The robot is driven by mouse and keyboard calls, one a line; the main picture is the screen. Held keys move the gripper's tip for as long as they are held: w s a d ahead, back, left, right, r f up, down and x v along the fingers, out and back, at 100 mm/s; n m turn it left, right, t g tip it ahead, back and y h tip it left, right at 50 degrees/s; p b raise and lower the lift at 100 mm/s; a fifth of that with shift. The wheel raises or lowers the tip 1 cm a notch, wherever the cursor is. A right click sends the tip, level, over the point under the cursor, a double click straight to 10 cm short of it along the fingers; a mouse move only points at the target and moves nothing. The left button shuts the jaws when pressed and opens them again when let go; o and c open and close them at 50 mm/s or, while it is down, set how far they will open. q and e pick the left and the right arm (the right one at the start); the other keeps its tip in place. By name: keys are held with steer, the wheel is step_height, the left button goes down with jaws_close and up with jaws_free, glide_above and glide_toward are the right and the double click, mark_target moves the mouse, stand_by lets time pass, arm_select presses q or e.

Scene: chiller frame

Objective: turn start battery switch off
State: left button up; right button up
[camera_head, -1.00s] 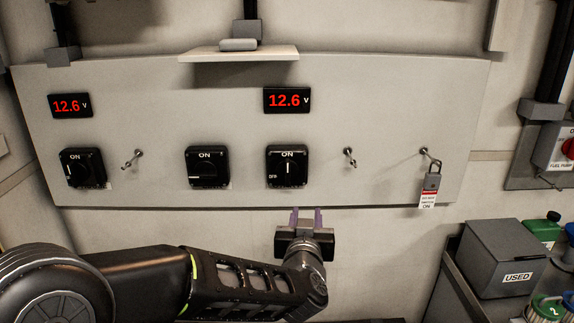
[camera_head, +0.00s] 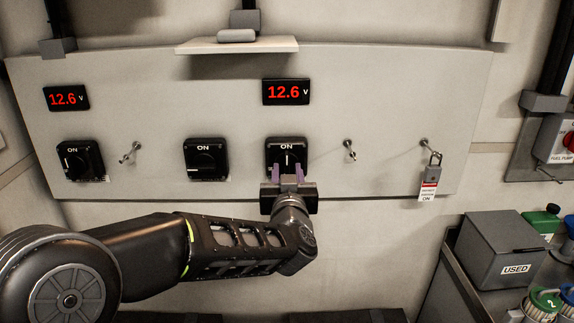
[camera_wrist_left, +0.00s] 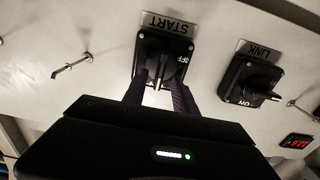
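The start battery switch (camera_head: 287,153) is the rightmost of three black rotary switches on the panel. Its knob stands vertical, with its white line toward ON. In the left wrist view the START switch (camera_wrist_left: 162,66) appears upside down, with OFF beside the knob. My left gripper (camera_head: 288,172) is open just below and in front of this knob. In the wrist view its two purple fingers (camera_wrist_left: 160,92) are apart, one on each side of the knob's lower end. I cannot tell whether they touch it. My right gripper is not in view.
The LINK switch (camera_wrist_left: 250,82) is beside START; it is the middle switch (camera_head: 207,160) in the head view. A third switch (camera_head: 80,160) is far left. A small shelf (camera_head: 237,46) juts out above.

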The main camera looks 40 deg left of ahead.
mark_target(287, 165)
arm_select(q)
steer(key=shift+x, duration=1.4)
jaws_close()
